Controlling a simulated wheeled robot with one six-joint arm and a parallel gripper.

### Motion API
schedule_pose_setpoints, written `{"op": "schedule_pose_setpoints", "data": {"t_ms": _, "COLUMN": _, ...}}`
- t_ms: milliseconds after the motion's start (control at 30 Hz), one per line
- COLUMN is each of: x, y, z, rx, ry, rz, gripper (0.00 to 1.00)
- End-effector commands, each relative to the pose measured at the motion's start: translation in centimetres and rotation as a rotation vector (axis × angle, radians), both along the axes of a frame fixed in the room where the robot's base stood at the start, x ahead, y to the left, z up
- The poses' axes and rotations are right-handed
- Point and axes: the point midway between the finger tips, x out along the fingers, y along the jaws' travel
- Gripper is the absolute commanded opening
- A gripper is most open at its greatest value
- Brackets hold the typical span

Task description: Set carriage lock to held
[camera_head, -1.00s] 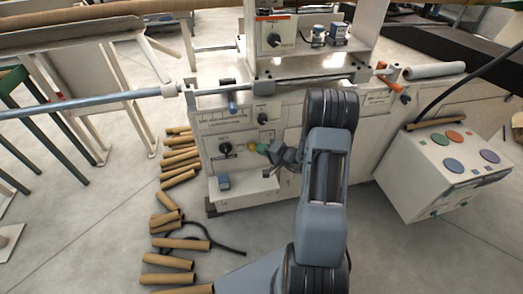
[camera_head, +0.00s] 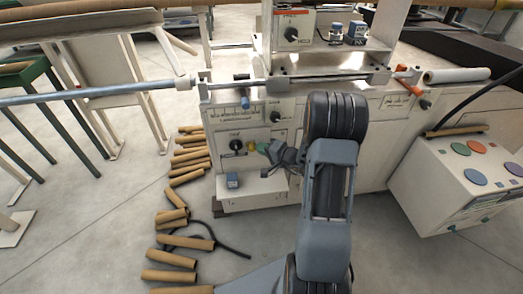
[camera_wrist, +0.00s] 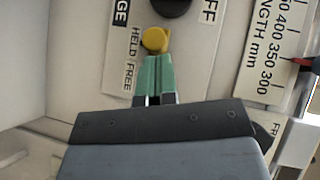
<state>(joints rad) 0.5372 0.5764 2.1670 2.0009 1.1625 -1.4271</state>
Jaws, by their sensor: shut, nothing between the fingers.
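A round yellow knob (camera_wrist: 155,40) sits on the pale machine panel (camera_wrist: 210,55). In the wrist view it is level with the word HELD on a HELD/FREE label (camera_wrist: 130,60) to its left. It shows small and yellow in the head view (camera_head: 252,147). My gripper (camera_wrist: 155,60) has green fingers, shut together with nothing between them. Their tips are right at the lower edge of the knob; I cannot tell whether they touch it. In the head view my gripper (camera_head: 262,147) is in front of the lower panel. The knob's mount is hidden.
A black knob (camera_wrist: 172,5) is just above the yellow one. Another dark knob (camera_wrist: 265,130) is partly hidden by my gripper body. A length scale (camera_wrist: 268,45) with a red pointer (camera_wrist: 302,62) is at right. Cardboard tubes (camera_head: 185,243) lie on the floor at left.

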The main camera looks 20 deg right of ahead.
Motion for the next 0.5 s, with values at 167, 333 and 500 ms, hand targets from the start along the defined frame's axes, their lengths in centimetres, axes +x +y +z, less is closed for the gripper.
{"op": "schedule_pose_setpoints", "data": {"t_ms": 167, "x": -0.5, "y": -2.9, "z": 0.9, "rx": -0.003, "ry": -0.003, "rz": -0.003, "gripper": 0.0}}
{"op": "schedule_pose_setpoints", "data": {"t_ms": 333, "x": -3.7, "y": -4.4, "z": 1.9, "rx": 0.001, "ry": 0.001, "rz": -0.003, "gripper": 0.0}}
{"op": "schedule_pose_setpoints", "data": {"t_ms": 500, "x": -6.3, "y": -5.7, "z": 2.5, "rx": 0.001, "ry": 0.001, "rz": -0.004, "gripper": 0.0}}
